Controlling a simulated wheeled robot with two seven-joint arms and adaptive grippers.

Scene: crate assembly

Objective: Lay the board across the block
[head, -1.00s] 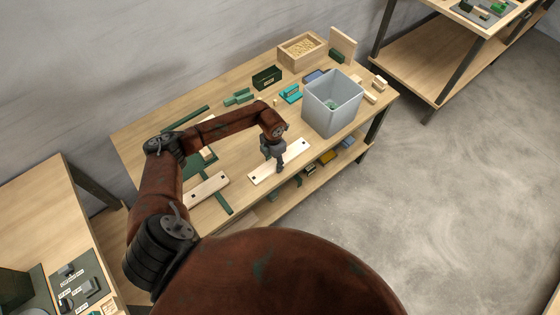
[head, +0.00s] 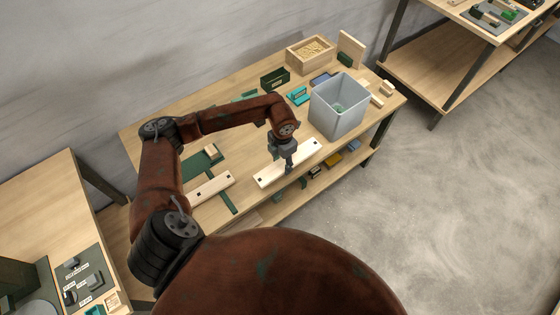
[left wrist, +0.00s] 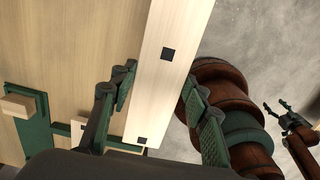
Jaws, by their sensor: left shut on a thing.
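A long pale board (head: 268,178) with dark square marks lies lengthwise near the front edge of the table. My left gripper (head: 286,166) is shut on it near its middle. In the left wrist view the board (left wrist: 165,75) runs between the fingers of my left gripper (left wrist: 163,105). I cannot tell whether it is resting or slightly raised. A small wooden block (left wrist: 18,106) sits on a green piece in the left wrist view. It also shows in the head view (head: 211,150). My right gripper (left wrist: 277,107) is small at the right of the left wrist view, its fingers apart.
A second pale board (head: 209,187) lies across a green strip (head: 229,202) at left. A grey bin (head: 338,115) stands to the right. A wooden box (head: 310,50), a dark green box (head: 274,79) and small parts lie behind. Several pieces lie on the shelf below.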

